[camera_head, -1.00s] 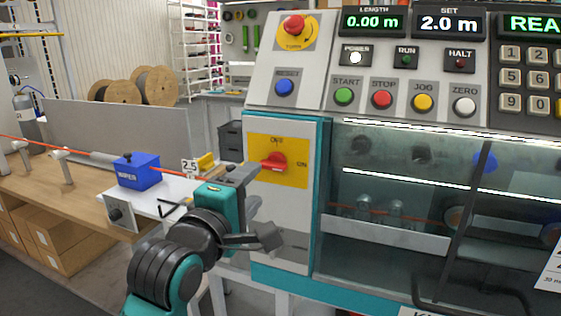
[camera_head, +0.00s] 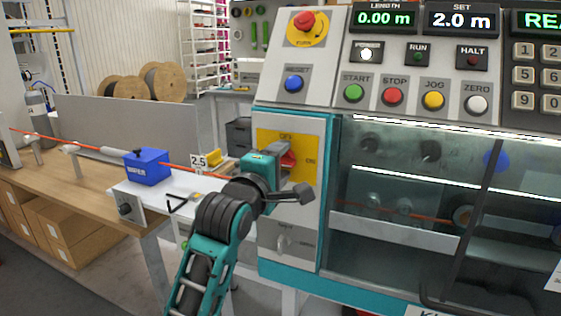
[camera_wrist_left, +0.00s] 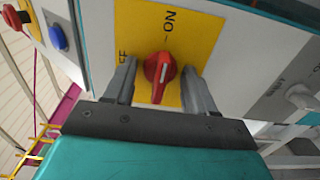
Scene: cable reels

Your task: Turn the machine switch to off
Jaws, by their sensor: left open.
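The machine switch is a red rotary knob (camera_wrist_left: 159,72) on a yellow plate (camera_wrist_left: 196,32) marked ON and OFF. In the head view the knob (camera_head: 288,158) is partly hidden behind my gripper, and the plate (camera_head: 308,175) shows on the machine's left front panel. In the left wrist view the knob's white line points toward the ON mark. My left gripper (camera_wrist_left: 158,82) is open, with one finger on each side of the knob and gaps visible on both sides. It also shows in the head view (camera_head: 283,165). My right gripper is not in view.
Above are a red emergency button (camera_head: 304,21), a blue reset button (camera_head: 293,84) and the START button (camera_head: 353,93). A grey selector (camera_head: 284,243) sits below the plate. The blue wiper box (camera_head: 147,168) and orange cable are on the bench at left.

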